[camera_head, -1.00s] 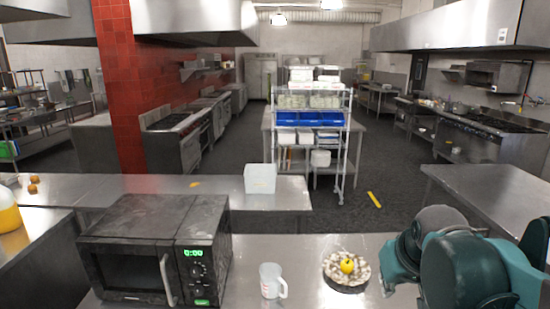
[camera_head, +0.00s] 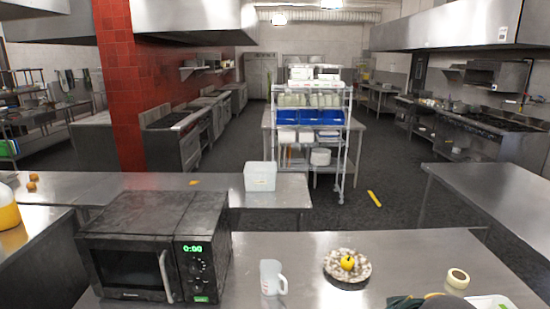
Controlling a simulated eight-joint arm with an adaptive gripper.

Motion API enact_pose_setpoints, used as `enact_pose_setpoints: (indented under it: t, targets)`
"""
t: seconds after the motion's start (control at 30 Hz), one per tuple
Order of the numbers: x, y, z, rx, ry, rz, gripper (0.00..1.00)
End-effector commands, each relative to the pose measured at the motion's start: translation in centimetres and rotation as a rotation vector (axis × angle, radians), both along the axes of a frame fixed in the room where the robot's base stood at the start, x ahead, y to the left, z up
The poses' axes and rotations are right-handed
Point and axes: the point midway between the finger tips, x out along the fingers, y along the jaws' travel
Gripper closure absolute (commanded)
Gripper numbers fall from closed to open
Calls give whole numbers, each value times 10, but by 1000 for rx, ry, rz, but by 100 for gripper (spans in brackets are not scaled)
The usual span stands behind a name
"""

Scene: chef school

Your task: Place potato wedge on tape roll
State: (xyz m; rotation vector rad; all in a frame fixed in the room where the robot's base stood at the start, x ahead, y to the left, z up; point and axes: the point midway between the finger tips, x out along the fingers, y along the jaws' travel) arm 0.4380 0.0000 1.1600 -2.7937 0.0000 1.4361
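The tape roll (camera_head: 458,278) is a small cream ring lying on the right part of the near steel counter. I cannot make out a potato wedge for certain. A round yellow item (camera_head: 347,263) sits on a patterned plate (camera_head: 333,274) left of the tape roll; it looks more like a fruit. A small flat yellow piece (camera_head: 194,182) lies on the counter behind, too small to identify. My gripper is out of view.
A black microwave (camera_head: 150,245) stands at the left of the near counter. A white and green item (camera_head: 490,302) is cut off at bottom right. A white container (camera_head: 260,176) stands behind.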

Motion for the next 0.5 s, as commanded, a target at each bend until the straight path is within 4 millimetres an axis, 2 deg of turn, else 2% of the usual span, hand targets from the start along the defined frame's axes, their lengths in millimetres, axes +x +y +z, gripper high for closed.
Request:
enact_pose_setpoints:
  t: [0.17,0.5]
  targets:
    - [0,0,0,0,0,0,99]
    - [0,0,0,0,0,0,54]
